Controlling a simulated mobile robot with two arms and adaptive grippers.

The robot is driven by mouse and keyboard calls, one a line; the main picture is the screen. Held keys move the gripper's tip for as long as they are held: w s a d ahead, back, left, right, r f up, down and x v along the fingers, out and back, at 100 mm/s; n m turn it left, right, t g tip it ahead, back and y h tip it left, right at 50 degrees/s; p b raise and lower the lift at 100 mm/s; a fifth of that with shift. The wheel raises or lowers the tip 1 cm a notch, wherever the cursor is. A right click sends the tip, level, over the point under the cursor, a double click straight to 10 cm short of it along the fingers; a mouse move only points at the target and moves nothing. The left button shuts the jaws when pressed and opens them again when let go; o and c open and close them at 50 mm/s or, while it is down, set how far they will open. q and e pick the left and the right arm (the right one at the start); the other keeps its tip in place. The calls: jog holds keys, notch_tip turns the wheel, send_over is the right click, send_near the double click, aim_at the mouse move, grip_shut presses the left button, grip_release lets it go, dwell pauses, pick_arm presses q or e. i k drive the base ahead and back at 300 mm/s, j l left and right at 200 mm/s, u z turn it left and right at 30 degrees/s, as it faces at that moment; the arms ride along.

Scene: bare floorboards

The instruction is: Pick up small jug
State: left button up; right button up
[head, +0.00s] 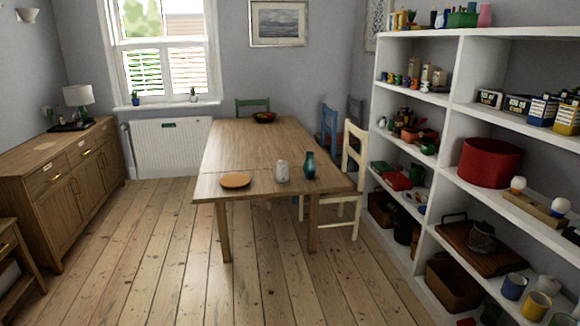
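A small pale grey-white vessel (282,172) stands upright near the front edge of the wooden dining table (245,150). It looks like the small jug, but a handle or spout is too small to make out. A teal vase-like vessel (309,166) stands just to its right, a small gap apart. A round orange-brown plate (235,180) lies to its left. Neither of my grippers is in view.
A white shelf unit (455,120) full of goods lines the right side. A wooden sideboard (70,165) stands on the left. Chairs, one cream (354,160), stand at the table's right. The floorboards (200,270) before the table are clear. A dark bowl (264,117) sits at the table's far end.

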aim_at(282, 175)
jog(key=i, duration=1.75)
